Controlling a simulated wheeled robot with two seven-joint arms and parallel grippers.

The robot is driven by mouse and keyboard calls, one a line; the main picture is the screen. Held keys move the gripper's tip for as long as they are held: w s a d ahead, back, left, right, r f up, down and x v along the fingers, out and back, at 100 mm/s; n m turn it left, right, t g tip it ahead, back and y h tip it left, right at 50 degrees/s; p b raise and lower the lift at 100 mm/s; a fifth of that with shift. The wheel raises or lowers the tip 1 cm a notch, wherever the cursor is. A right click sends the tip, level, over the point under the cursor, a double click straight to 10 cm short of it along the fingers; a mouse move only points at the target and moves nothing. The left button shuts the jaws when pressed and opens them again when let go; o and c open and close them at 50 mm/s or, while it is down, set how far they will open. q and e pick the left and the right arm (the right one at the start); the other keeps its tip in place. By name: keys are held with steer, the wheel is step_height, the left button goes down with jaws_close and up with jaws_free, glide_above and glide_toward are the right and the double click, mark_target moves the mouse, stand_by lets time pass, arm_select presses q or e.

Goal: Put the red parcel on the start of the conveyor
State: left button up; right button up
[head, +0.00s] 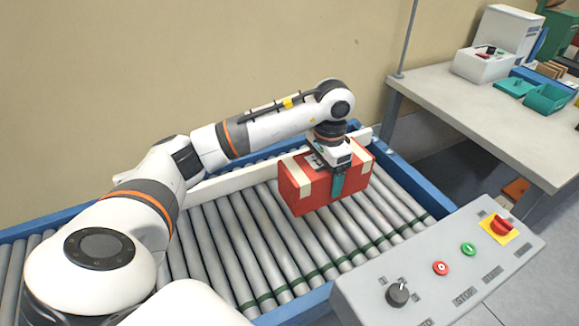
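The red parcel (302,198), a box with pale tape bands, is over the roller conveyor (228,232) near its right end. My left gripper (335,178) comes down on the parcel from above. One teal finger lies against the parcel's front face; the other finger is hidden behind the box. The gripper appears shut on the parcel. I cannot tell whether the parcel's underside touches the rollers or hangs slightly above them. My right gripper is out of view.
A grey control panel (450,275) with a knob and buttons stands at the conveyor's front right. A white guide rail (225,183) and blue frame edge the conveyor. A table (445,103) with boxes and teal bins stands at right. Rollers left of the parcel are clear.

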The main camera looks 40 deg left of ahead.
arm_select(q)
step_height(320, 180, down, 3)
steer(key=shift+d+f+b, duration=0.1)
steer(key=shift+f+b, duration=0.1)
steer(key=shift+b, duration=0.95)
glide_toward(319, 224)
steer(key=shift+w+p, duration=0.1)
steer(key=shift+p, duration=0.2)
step_height(319, 224, down, 4)
steer(key=shift+f, duration=0.1)
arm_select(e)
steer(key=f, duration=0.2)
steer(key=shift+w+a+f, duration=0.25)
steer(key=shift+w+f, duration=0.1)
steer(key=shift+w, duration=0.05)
arm_select(q)
steer(key=shift+f, duration=0.1)
steer(key=o, duration=1.3)
steer(key=shift+r, duration=0.2)
step_height(319, 224, up, 12)
steer(key=shift+b, duration=0.35)
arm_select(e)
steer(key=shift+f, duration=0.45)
